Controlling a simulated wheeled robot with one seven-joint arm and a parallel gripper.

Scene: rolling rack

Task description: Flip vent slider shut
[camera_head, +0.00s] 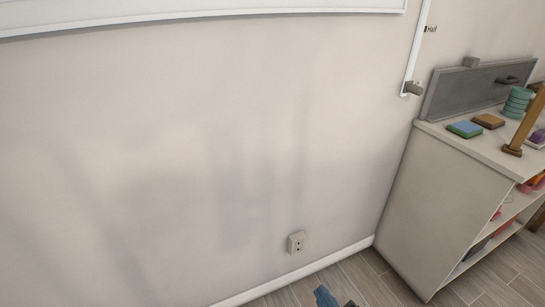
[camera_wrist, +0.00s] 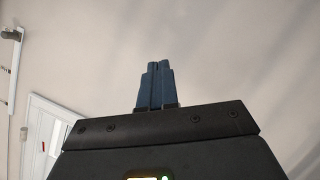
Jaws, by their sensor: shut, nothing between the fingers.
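A white vertical slider track (camera_head: 415,50) is on the wall at the upper right of the head view. A grey knob (camera_head: 413,88) sits at its lower end, and a small "Half" label (camera_head: 431,29) is beside the track higher up. In the wrist view a similar knob (camera_wrist: 11,34) and white strip (camera_wrist: 15,75) show at the far left edge. My gripper (camera_head: 324,295) shows only as a blue tip at the bottom of the head view, well below and left of the knob. In the wrist view my blue fingers (camera_wrist: 155,68) are together and empty, apart from the slider.
A white shelf unit (camera_head: 440,200) stands at the right with blocks, stacked rings and a grey board (camera_head: 475,90) on top. A wall outlet (camera_head: 296,242) is low on the wall. A white framed panel (camera_wrist: 50,125) shows at the wrist view's lower left. The middle wall is bare.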

